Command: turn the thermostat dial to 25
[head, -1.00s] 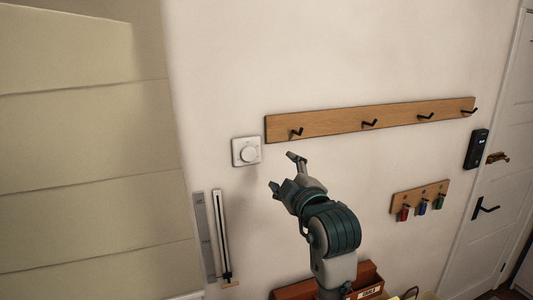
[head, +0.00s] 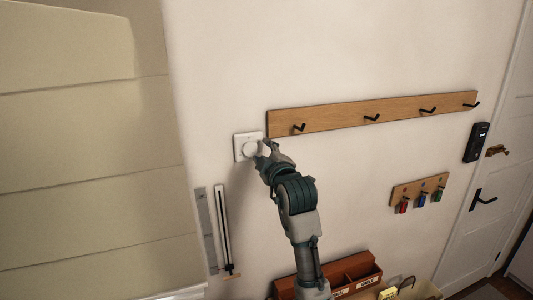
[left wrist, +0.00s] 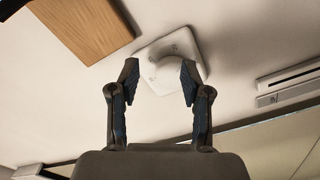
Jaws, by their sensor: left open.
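The thermostat is a white square plate (head: 241,141) on the wall with a round white dial (head: 249,148). My left gripper (head: 263,153) is at the dial's lower right in the head view and covers part of the plate's edge. In the left wrist view the two fingers (left wrist: 160,82) are apart, one on each side of the dial (left wrist: 165,72). The plate (left wrist: 172,46) shows beyond them. I cannot tell whether the fingers touch the dial. The dial's numbers are too small to read. My right gripper is not in view.
A wooden hook rail (head: 370,115) is just right of the thermostat. A slim vertical wall fixture (head: 222,230) hangs below it. A small key rack (head: 420,191) and a door (head: 490,200) are further right. A reddish-brown box (head: 355,275) stands below.

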